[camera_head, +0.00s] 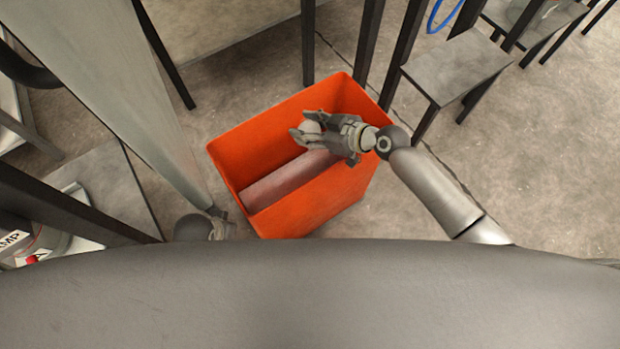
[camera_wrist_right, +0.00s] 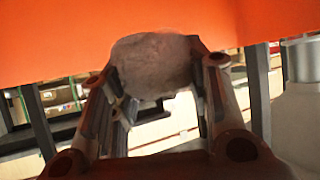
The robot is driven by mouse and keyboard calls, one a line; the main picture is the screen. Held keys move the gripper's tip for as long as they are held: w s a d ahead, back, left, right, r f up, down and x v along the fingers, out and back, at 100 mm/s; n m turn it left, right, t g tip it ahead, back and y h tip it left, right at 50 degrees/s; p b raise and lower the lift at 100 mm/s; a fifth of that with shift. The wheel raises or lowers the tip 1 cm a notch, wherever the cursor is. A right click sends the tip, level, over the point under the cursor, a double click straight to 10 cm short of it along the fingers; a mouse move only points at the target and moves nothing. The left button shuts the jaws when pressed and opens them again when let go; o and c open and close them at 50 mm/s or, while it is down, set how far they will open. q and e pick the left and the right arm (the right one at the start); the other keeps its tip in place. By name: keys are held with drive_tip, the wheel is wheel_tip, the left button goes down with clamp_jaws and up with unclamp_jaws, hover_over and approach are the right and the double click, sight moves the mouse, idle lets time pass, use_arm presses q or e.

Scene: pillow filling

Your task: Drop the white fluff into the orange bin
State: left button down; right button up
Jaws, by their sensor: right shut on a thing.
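The orange bin (camera_head: 225,155) stands on the floor in the middle of the head view, with its open top facing up. A greyish-pink block-like shape (camera_head: 285,182) lies inside it. My right gripper (camera_head: 307,131) is over the bin's opening and shut on the white fluff (camera_head: 312,127). In the right wrist view the fluff (camera_wrist_right: 153,63) is a pale round lump between the two fingers (camera_wrist_right: 155,85), with the orange bin (camera_wrist_right: 60,40) behind it. My left gripper (camera_head: 220,228) shows only in small part at the bin's lower left; its fingers cannot be made out.
A dark metal stand (camera_head: 455,70) is at the upper right, with a blue loop (camera_head: 445,15) near it. Dark posts stand close behind the bin. A table (camera_head: 110,185) with things on it is at the left. The floor (camera_head: 540,170) right of the bin is clear.

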drive_tip(key=o, duration=0.9)
drive_tip(key=v, duration=1.2)
drive_tip(key=shift+s, duration=0.1)
